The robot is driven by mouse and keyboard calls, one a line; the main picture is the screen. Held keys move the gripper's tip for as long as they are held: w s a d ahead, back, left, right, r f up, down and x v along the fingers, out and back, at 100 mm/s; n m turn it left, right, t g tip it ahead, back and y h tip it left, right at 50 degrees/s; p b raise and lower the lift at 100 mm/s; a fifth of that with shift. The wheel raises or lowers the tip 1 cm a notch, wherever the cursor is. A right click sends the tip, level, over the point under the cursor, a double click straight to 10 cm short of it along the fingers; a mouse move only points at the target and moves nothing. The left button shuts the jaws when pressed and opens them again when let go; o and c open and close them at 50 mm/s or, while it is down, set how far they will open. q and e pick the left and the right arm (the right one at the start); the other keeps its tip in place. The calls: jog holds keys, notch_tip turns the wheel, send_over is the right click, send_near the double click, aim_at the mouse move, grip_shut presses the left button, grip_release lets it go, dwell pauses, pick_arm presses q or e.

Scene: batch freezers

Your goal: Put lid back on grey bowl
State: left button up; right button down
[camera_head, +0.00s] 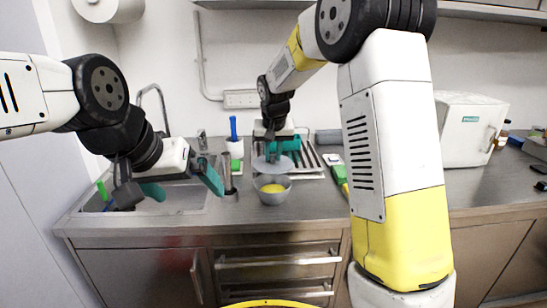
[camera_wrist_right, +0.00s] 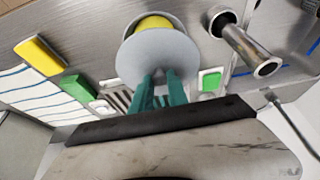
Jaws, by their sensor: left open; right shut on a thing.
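The grey bowl (camera_head: 272,197) stands upright on the steel counter with yellow contents showing inside. The grey round lid (camera_head: 263,166) is above the bowl and slightly behind it, apart from its rim in the head view. My right gripper (camera_head: 275,156) is shut on the lid from above. In the right wrist view the teal fingers (camera_wrist_right: 160,88) hold the lid (camera_wrist_right: 150,55), which hides part of the bowl (camera_wrist_right: 131,24) and its yellow contents. My left gripper (camera_head: 180,190) is open and empty, over the sink area to the left of the bowl.
A metal cylinder (camera_head: 228,172) and a blue-handled brush in a white holder (camera_head: 235,149) stand left of the bowl. Green and yellow sponges (camera_wrist_right: 40,55) lie to the right in the head view. A white machine (camera_head: 466,130) stands farther right.

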aim_at(273, 165)
jog(key=shift+w+f, duration=0.1)
jog(key=shift+f, duration=3.1)
jog(key=shift+f, duration=0.15)
jog(key=c, duration=0.7)
grip_release()
jog(key=shift+r, duration=3.55)
